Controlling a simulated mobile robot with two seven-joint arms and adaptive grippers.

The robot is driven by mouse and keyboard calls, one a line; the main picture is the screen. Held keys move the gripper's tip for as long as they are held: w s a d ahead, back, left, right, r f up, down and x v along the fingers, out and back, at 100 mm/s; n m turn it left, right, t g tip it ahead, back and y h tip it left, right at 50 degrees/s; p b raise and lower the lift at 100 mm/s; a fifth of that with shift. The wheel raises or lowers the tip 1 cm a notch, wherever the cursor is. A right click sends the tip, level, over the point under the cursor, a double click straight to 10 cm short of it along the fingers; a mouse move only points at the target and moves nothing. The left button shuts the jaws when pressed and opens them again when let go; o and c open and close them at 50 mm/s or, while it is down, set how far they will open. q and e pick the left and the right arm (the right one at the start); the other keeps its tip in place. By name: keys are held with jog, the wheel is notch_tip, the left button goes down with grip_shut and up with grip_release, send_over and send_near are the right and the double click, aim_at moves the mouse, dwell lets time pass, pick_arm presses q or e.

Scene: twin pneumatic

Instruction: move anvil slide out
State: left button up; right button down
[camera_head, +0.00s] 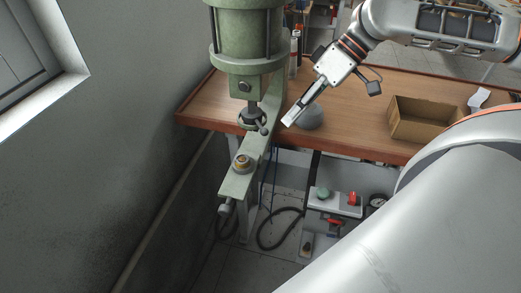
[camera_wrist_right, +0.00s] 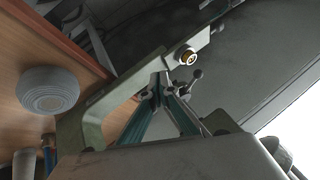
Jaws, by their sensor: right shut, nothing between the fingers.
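The green press (camera_head: 246,50) stands at the left end of the workbench. Its lower arm (camera_head: 236,183) reaches forward and carries a brass-coloured round piece (camera_head: 242,162), which sits forward of the ram (camera_head: 251,115). The brass piece also shows in the right wrist view (camera_wrist_right: 187,56). A dark knob (camera_head: 226,206) sticks out at the arm's front end. I cannot make out the slide's edges. My right gripper (camera_head: 288,122) is shut and empty, just right of the press, with its fingers pointing down and left; it also shows in the wrist view (camera_wrist_right: 163,92). My left gripper is not in view.
A grey round object (camera_head: 312,116) lies on the bench behind the right fingers. An open cardboard box (camera_head: 420,128) stands farther right on the bench (camera_head: 365,95). A control box (camera_head: 335,203) with green and red buttons is below. A wall (camera_head: 130,120) closes the left side.

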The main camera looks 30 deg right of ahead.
aim_at(255, 157)
jog(key=b+x, duration=0.1)
jog(key=x, duration=0.2)
jog(key=a+b+x, duration=0.1)
jog(key=b+x, duration=0.1)
jog(key=x, duration=0.1)
jog(key=s+r+b+x, duration=0.1)
jog(key=b+x, duration=0.1)
jog(key=x, duration=0.1)
jog(key=shift+a+f, duration=0.2)
jog(key=shift+a, duration=0.3)
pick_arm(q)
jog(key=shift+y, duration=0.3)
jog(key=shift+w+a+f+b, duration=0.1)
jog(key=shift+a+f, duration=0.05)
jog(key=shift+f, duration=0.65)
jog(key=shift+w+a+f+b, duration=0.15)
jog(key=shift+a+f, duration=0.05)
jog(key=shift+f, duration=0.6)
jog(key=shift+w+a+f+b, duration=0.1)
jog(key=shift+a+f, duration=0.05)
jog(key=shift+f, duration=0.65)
pick_arm(e)
jog(key=shift+s+a+r, duration=0.15)
jog(key=shift+a, duration=0.4)
